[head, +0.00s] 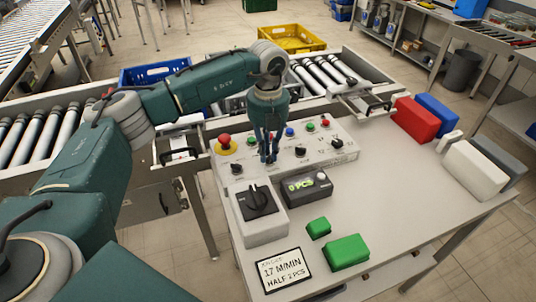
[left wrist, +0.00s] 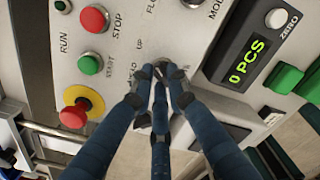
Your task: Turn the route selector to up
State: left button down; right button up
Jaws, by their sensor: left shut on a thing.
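The control panel (head: 320,154) stands on the table past the counter box. My left gripper (head: 268,157) reaches down onto it from above. In the left wrist view, its fingers (left wrist: 160,78) are closed together around the route selector, beside a printed "UP" label on the panel. The fingers hide nearly all of the selector, so I cannot tell which way it points. My right gripper is in neither view.
A red emergency stop (head: 225,141) on a yellow base sits at the panel's left end. Other buttons and black knobs are close to the fingers. The counter box (head: 307,188), a large black rotary switch (head: 257,200) and green blocks (head: 346,252) stand in front.

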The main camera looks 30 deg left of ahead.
pick_arm(q)
jog(key=shift+r+m, duration=0.1)
jog(key=shift+m, duration=0.5)
jog(key=c, duration=1.7)
grip_release()
notch_tip(320, 180, up, 12)
